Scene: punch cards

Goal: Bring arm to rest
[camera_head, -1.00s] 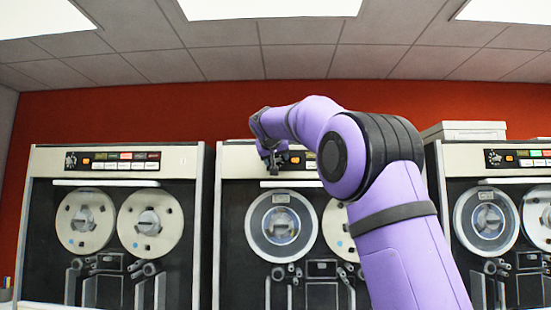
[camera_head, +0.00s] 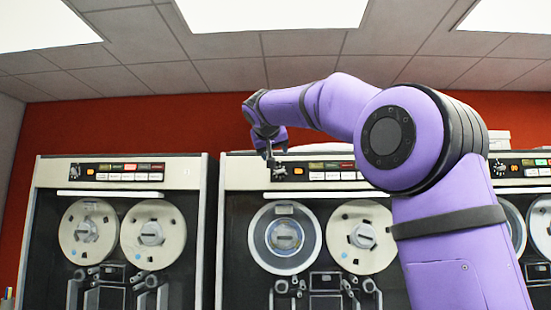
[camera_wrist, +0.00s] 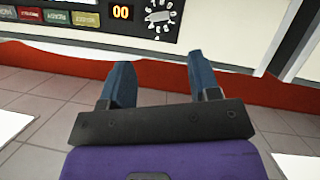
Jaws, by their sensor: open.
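My purple arm rises at the right of the head view and bends at the elbow toward the left. My gripper (camera_head: 270,155) hangs down at the arm's far end, in front of the top panel of the middle tape cabinet (camera_head: 235,180). In the wrist view my gripper (camera_wrist: 160,85) shows two blue fingers spread wide apart with nothing between them. A cabinet panel with a dial (camera_wrist: 160,14) and an orange number display (camera_wrist: 122,12) lies beyond the fingers. I cannot tell the exact gap between gripper and panel.
A tape cabinet (camera_head: 45,185) stands at the left and another (camera_head: 530,182) at the right, partly hidden by my arm. A red wall (camera_head: 130,125) is behind them. There is open room above the cabinets.

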